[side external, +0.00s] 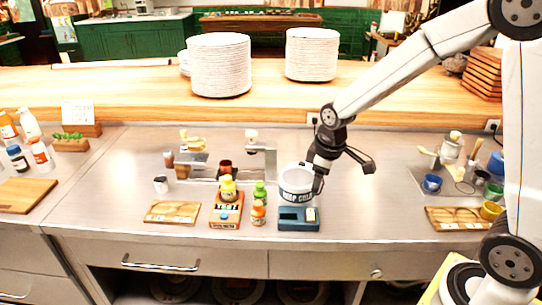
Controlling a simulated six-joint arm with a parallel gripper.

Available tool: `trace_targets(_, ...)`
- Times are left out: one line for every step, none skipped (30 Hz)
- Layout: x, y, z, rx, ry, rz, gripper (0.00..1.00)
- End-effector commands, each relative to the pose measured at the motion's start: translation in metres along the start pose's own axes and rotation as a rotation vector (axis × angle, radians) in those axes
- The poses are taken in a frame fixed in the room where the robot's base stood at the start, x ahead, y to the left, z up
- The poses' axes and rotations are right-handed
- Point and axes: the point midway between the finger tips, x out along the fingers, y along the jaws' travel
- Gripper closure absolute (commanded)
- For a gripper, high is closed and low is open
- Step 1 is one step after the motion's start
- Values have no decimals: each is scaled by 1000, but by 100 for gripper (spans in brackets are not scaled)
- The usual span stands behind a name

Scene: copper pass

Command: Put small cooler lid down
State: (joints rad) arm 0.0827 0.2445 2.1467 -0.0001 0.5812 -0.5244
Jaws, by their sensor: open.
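A blue box (298,224) stands near the front of the steel counter, with a dark top and a small pale piece at its right end. It may be the small cooler, but I cannot tell. A white round tub (294,187) with dark lettering stands just behind it. I cannot pick out a separate lid with certainty. My gripper (343,178) is open at the tub's right side. One finger points down close to the tub's right edge and the other spreads out to the right, with nothing seen between them. Whether the near finger touches the tub is unclear.
An orange box (226,222) with small yellow, green and orange bottles stands left of the blue box. A wooden board (172,212) lies further left. Cups and another board (452,225) are at the right. Plate stacks (220,65) stand on the shelf behind. Counter right of the blue box is clear.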

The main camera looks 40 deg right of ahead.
Motion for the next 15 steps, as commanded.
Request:
trace_targets(-1, -12, 10, 49, 8, 2, 32)
trace_targets(-1, -18, 17, 84, 13, 3, 32)
trace_targets(-1, -26, 25, 130, 19, 4, 32)
trace_targets(-1, -32, 31, 163, 24, 4, 32)
trace_targets(-1, -37, 37, 196, 29, 4, 32)
trace_targets(0, -44, 45, 237, 36, 5, 32)
trace_targets(0, -49, 50, 267, 40, 5, 32)
trace_targets(0, -53, 56, 294, 44, 4, 32)
trace_targets(0, -59, 62, 327, 49, 4, 32)
trace_targets(1, -62, 66, 349, 53, 3, 32)
trace_targets(1, -65, 70, 369, 56, 3, 32)
trace_targets(2, -69, 75, 391, 58, 2, 32)
trace_targets(2, -70, 77, 406, 62, 2, 32)
trace_targets(2, -72, 80, 417, 63, 1, 32)
trace_targets(2, -74, 82, 430, 64, 1, 32)
